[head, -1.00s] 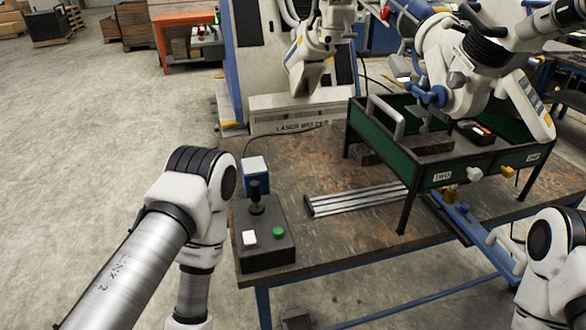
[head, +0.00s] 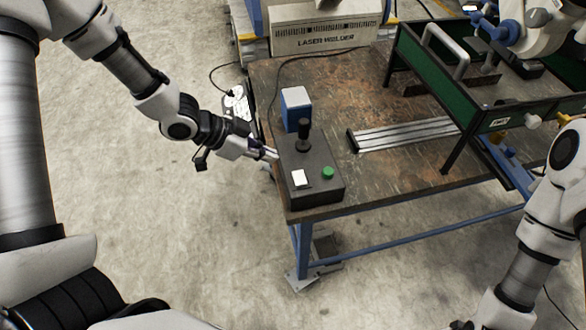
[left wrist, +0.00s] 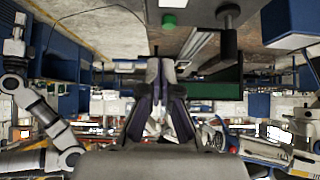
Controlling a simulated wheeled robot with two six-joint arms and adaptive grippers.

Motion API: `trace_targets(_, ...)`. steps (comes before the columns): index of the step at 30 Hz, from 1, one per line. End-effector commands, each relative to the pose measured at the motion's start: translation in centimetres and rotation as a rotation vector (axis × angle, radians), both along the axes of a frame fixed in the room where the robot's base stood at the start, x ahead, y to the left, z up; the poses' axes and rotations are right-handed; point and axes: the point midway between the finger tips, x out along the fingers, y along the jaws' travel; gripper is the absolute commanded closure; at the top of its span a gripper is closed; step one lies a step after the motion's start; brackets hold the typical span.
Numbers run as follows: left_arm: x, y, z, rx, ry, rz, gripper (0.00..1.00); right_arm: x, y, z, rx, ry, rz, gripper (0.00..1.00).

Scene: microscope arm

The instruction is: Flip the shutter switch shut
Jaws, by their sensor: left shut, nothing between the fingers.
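A dark control box (head: 312,182) stands at the table's near left corner. On its top are a white square switch (head: 299,178), a green button (head: 328,172) and an upright black lever (head: 303,132). No shutter label is readable, so I cannot tell for sure which is the shutter switch. My left gripper (head: 275,156) is shut and empty at the box's left side, near the lever's base; I cannot tell if it touches. In the left wrist view the green button (left wrist: 168,21) and lever (left wrist: 228,38) show beyond the closed fingers (left wrist: 161,68). My right gripper is out of view.
A blue-and-white block (head: 296,108) stands just behind the box. A slotted metal rail (head: 405,134) lies to its right. A green-walled frame on legs (head: 497,112) stands farther right. The worn table top (head: 390,180) is clear between them. A laser welder (head: 325,38) stands behind.

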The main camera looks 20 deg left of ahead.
Motion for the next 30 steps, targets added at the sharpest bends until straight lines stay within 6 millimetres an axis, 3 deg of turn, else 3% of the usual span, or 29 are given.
trace_targets(11, 0.2, -0.4, -0.8, 0.003, 0.006, -0.002, 1.0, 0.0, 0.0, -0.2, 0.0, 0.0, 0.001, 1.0)
trace_targets(25, 3.8, -6.0, -7.2, 0.004, 0.006, -0.006, 1.0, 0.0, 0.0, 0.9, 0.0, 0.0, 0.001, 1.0)
trace_targets(30, 3.9, -5.9, -10.0, 0.0, 0.007, 0.001, 1.0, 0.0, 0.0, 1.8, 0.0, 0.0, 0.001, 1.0)
